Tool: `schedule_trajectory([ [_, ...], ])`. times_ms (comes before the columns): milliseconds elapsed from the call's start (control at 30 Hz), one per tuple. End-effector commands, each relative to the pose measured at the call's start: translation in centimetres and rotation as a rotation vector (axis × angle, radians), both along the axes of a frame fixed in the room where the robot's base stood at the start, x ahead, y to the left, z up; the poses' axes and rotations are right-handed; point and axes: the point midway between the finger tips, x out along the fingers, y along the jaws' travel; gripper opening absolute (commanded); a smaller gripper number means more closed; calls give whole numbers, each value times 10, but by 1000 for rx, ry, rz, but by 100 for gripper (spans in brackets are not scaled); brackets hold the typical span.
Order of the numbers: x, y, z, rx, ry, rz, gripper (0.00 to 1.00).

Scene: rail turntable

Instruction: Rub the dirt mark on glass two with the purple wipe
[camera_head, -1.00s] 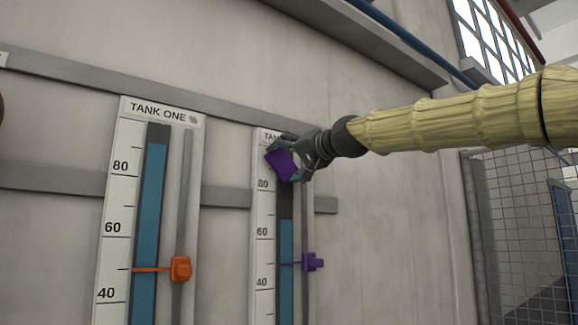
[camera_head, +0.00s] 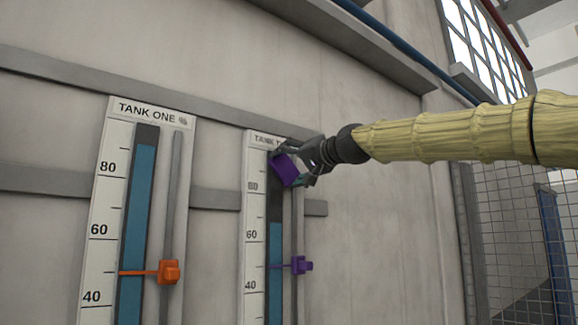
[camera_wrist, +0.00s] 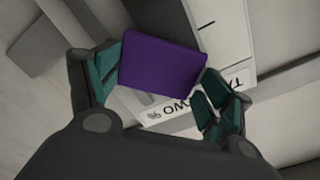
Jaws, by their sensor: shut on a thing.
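My gripper (camera_head: 294,166) is shut on the purple wipe (camera_head: 284,170), at the upper part of the right-hand gauge, tank two (camera_head: 254,215). In the wrist view the wipe (camera_wrist: 162,66) sits between the teal finger pads of my gripper (camera_wrist: 155,85), with the gauge's scale and upside-down label behind it. The wipe covers part of the gauge's dark upper glass (camera_head: 275,205); I cannot tell whether it touches. Blue liquid (camera_head: 274,285) stands a little above 60. No dirt mark can be made out; the wipe and gripper hide part of the glass.
The tank one gauge (camera_head: 106,205) is to the left, with an orange slider (camera_head: 168,272). A purple slider (camera_head: 300,265) sits on tank two's rail below my gripper. Grey wall rails run behind both. A mesh fence (camera_head: 515,235) stands at the right.

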Motion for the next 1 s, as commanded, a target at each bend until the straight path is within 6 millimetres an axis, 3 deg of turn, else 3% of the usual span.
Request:
schedule_trajectory([
  [267,-6,-4,0,0,-1,-1,61],
  [1000,-49,-35,-1,-1,-1,0,61],
])
